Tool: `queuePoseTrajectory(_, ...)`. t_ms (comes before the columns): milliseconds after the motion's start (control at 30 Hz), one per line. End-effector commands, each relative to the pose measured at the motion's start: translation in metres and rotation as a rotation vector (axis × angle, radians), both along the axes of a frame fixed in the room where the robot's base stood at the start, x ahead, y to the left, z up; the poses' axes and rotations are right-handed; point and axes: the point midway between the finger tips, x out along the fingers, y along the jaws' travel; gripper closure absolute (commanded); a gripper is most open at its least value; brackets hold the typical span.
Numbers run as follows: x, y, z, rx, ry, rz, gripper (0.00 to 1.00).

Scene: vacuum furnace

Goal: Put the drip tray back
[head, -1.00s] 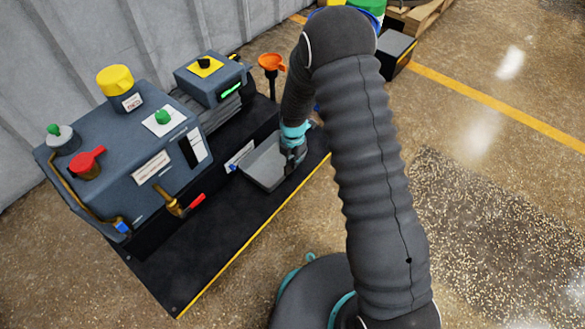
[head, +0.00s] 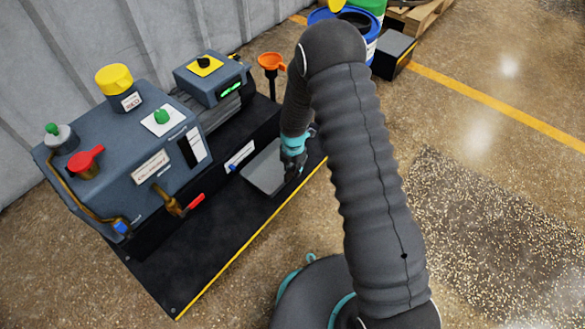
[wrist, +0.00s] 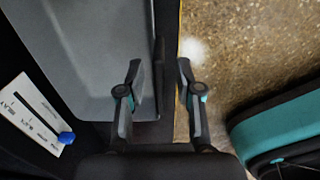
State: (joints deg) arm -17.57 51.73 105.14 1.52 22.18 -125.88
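The grey drip tray (head: 262,172) sits on the black base plate beside the pump unit, near the plate's yellow front edge. In the wrist view the tray (wrist: 90,50) fills the upper left, its right wall running up the picture. My gripper (head: 291,170) is at the tray's right side, pointing down. In the wrist view its two fingers (wrist: 159,70) are apart, one on each side of the tray's dark right edge, with gaps visible. Contact with the tray is not visible. My arm hides part of the tray's far end in the head view.
The blue-grey pump unit (head: 140,155) stands left of the tray, with a red-handled brass valve (head: 182,205). A labelled strip (wrist: 30,115) with a blue knob is near the tray. An orange funnel (head: 271,62) and blue drum (head: 371,45) stand behind. The base plate's front (head: 190,255) is clear.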

Motion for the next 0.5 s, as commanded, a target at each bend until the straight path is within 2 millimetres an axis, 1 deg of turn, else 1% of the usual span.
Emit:
queuePoseTrajectory(167, 0.0, 0.0, 0.004, 0.0, 0.0, 0.0, 0.65)
queuePoseTrajectory(267, 0.001, 0.0, 0.014, 0.0, -0.003, 0.0, 0.65)
queuePoseTrajectory(367, 0.001, 0.0, 0.031, 0.001, -0.003, 0.0, 0.65)
queuePoseTrajectory(500, 0.0, -0.001, 0.06, 0.001, -0.003, 0.0, 0.65)
